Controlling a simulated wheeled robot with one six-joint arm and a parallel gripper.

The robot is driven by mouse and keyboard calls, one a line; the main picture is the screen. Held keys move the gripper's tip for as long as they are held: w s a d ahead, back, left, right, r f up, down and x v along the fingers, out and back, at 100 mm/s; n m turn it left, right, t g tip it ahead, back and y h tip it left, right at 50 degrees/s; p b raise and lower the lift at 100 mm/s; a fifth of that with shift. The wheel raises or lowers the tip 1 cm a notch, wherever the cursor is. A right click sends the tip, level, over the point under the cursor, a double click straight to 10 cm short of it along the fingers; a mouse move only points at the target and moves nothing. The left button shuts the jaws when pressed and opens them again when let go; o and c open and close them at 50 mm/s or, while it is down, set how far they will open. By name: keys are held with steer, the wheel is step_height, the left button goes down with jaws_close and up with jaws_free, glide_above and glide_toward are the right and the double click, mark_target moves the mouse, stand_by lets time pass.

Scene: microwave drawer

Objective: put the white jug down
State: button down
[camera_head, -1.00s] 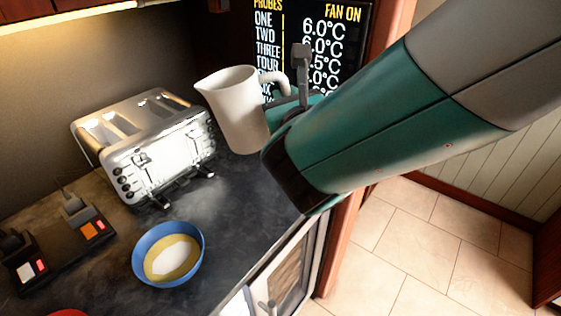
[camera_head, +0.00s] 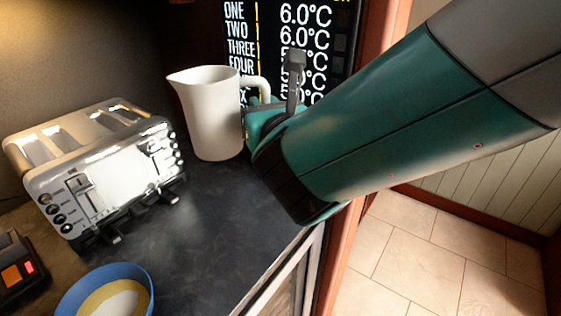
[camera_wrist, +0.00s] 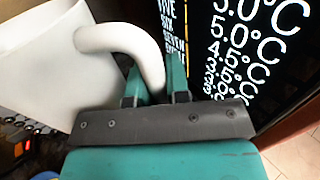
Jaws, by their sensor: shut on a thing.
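The white jug (camera_head: 211,115) is upright at the back of the dark counter (camera_head: 215,215), right of the toaster. I cannot tell whether its base touches the counter. My gripper (camera_head: 262,108) is at the jug's right side, shut on its handle. In the wrist view the jug (camera_wrist: 45,65) fills the upper left, and its curved handle (camera_wrist: 125,45) runs down between the fingers of my gripper (camera_wrist: 155,85). The jug's base is out of the wrist view.
A silver toaster (camera_head: 100,180) stands close to the jug's left. A blue bowl (camera_head: 140,275) is at the front left, and a dark device with lit buttons (camera_head: 18,270) is at the left edge. A display panel (camera_head: 290,35) stands behind. Bare counter lies in front of the jug.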

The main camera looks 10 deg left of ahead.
step_height(320, 180, down, 20)
steer(key=b, duration=0.4)
steer(key=shift+f, duration=0.15)
steer(key=shift+f, duration=0.1)
steer(key=c, duration=1.5)
jaws_free()
steer(key=shift+f+b, duration=0.15)
steer(key=shift+b, duration=0.2)
steer(key=o, duration=0.4)
